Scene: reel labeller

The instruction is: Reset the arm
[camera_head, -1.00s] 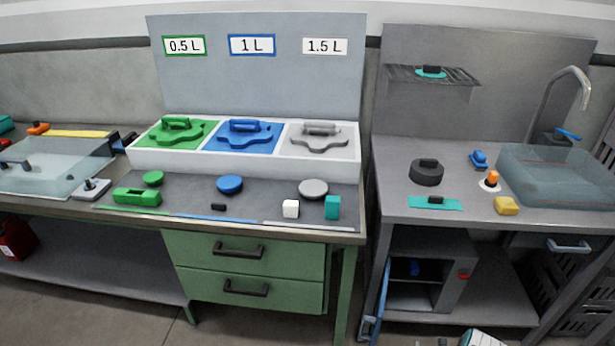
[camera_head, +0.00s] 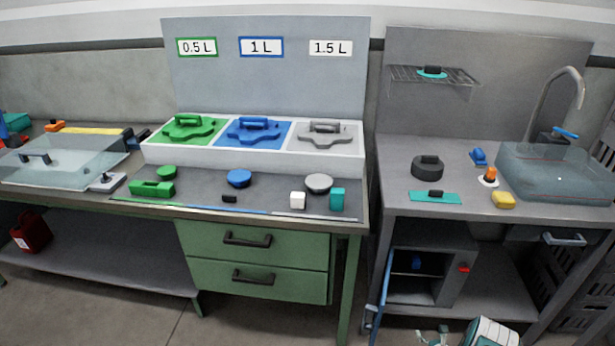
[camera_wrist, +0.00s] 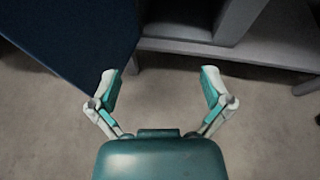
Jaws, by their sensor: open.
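My gripper (camera_wrist: 160,88) is open and empty in the wrist view, its two fingers spread wide above bare floor. A dark blue panel (camera_wrist: 75,40), which looks like the open cabinet door, lies to the left of the fingers. A grey cabinet edge (camera_wrist: 200,32) crosses the top of that view. In the head view, a white and teal part of my arm (camera_head: 492,333) shows at the bottom edge, in front of the right bench.
The small cabinet (camera_head: 450,268) under the right bench stands open, its blue door (camera_head: 376,305) swung outward. A sink (camera_head: 555,178) is at right. The green drawers (camera_head: 255,260) are shut. Floor between the benches is clear.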

